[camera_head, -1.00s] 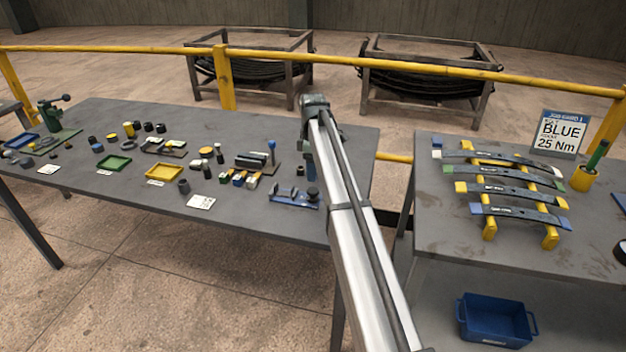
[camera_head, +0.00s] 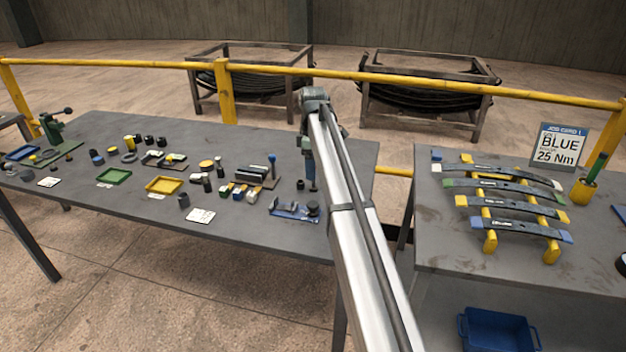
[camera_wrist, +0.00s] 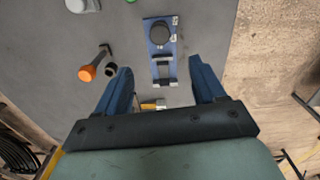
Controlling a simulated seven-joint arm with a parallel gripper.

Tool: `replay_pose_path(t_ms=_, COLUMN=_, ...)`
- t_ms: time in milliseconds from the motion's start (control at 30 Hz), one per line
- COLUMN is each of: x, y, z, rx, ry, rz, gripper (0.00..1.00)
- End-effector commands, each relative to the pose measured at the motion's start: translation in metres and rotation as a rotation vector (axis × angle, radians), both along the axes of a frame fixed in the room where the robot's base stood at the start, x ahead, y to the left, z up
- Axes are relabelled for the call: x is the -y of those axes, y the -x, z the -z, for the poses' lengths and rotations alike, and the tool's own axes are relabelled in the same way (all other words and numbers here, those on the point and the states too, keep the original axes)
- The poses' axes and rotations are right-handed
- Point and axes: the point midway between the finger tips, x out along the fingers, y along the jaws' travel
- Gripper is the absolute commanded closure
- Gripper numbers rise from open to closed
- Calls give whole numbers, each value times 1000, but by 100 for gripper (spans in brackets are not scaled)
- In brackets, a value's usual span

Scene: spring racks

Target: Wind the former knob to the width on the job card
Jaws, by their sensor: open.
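The former is a blue base (camera_head: 288,210) with a black knob (camera_head: 312,207), near the right end of the left table. In the wrist view the blue former (camera_wrist: 152,55) lies ahead between my fingers, its round black knob (camera_wrist: 160,33) at the far end. My gripper (camera_wrist: 162,72) is open and empty, its two blue fingers apart. In the head view my gripper (camera_head: 312,180) hangs above the table close behind the former; I cannot tell its exact height. The job card (camera_head: 560,146) stands on the right table and shows "BLUE" and "25 Nm"; its smaller line is unreadable.
Leaf springs on a yellow rack (camera_head: 490,243) occupy the right table.

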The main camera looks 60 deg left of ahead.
Motion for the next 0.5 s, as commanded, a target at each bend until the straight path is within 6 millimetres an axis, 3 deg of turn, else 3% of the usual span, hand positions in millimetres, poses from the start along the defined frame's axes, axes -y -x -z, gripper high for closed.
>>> replay_pose_path(t_ms=300, x=0, y=0, z=0, rx=0, ry=0, rz=328, gripper=31)
replay_pose_path(t_ms=500, x=0, y=0, z=9, rx=-1, ry=1, rz=378, gripper=31)
